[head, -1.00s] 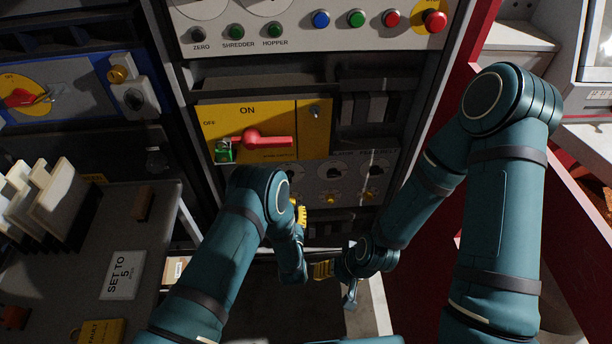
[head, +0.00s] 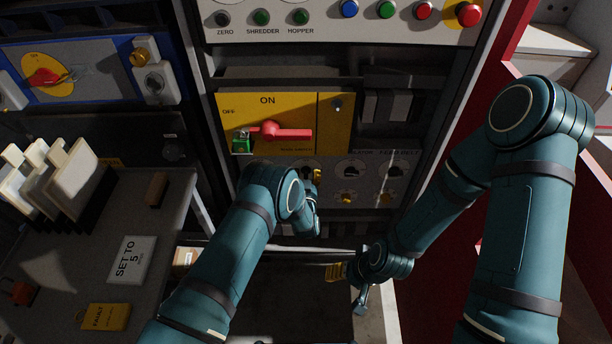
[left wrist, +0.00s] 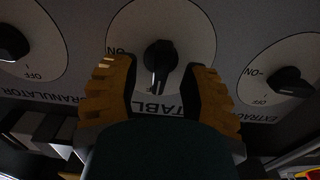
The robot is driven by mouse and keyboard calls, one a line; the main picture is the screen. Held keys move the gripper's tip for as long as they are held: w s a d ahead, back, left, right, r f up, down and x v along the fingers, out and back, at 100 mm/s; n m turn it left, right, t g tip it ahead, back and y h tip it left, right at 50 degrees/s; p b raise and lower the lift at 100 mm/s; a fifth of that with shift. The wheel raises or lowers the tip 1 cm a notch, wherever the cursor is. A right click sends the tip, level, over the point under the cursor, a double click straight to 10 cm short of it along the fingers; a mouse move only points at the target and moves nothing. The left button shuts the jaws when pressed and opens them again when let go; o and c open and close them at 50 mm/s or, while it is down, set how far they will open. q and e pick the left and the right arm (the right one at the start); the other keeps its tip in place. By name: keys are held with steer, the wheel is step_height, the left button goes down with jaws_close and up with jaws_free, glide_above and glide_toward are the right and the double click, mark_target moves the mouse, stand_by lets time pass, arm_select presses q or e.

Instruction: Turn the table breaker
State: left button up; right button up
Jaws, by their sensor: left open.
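The table breaker (left wrist: 160,62) is a black rotary knob on a round white dial, with partly hidden lettering "TABL" beside it, in the left wrist view. Its pointer end is toward the bottom of that picture. My left gripper (left wrist: 153,78) is open, with one ribbed yellow finger on each side of the knob; I cannot tell if they touch it. In the head view my left gripper (head: 314,178) is at the dial row, its own wrist hiding part of it. My right gripper (head: 338,271) hangs low, away from the panel; its opening is unclear.
Neighbouring knobs sit close by, the granulator (left wrist: 14,44) and an extractor-labelled one (left wrist: 288,82). Above the dials is a yellow switch plate (head: 335,125) with a red handle (head: 285,132) and green padlock (head: 242,142). A grey table (head: 180,190) stands at left.

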arm_select(q)
steer(key=shift+w, duration=0.2)
jaws_close()
